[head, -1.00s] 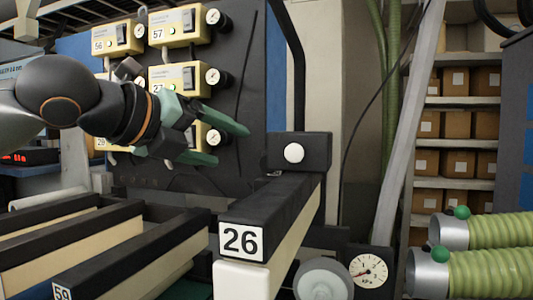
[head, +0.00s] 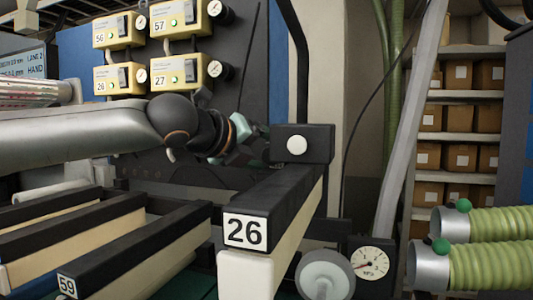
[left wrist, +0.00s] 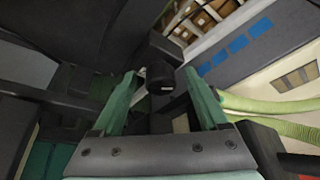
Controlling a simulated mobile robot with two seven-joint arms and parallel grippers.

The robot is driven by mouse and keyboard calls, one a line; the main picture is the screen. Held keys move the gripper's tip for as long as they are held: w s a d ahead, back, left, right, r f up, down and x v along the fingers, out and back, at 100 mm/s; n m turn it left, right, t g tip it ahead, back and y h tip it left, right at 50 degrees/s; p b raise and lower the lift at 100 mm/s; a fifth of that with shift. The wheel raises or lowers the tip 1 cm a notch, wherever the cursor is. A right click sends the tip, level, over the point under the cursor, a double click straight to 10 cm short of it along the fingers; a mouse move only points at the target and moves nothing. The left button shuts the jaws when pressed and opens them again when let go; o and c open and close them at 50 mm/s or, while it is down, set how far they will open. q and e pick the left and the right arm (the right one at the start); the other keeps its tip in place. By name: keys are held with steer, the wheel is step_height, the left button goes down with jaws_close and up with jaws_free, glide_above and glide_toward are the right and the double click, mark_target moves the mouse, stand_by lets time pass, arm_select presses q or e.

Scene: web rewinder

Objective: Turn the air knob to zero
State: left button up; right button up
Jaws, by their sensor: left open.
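A round grey knob (head: 325,275) is at the bottom of the head view, beside a white dial gauge (head: 369,262). I cannot tell for certain that it is the air knob. My left gripper (head: 248,140) is well above and left of it, near the black block with the white button (head: 297,145). The gripper's far end is partly hidden there. In the left wrist view its two green fingers (left wrist: 163,103) are apart and empty. A dark block with a short black cylinder (left wrist: 160,78) shows between and beyond them. My right gripper is not in view.
The black-topped bar labelled 26 (head: 268,210) runs below my left gripper. Yellow control boxes (head: 178,72) with small gauges are on the panel behind. Ribbed green hoses (head: 490,265) are at the right, before shelves of boxes (head: 460,120).

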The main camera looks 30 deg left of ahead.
arm_select(q)
steer(key=shift+c, duration=0.3)
jaws_close()
stand_by(0.4)
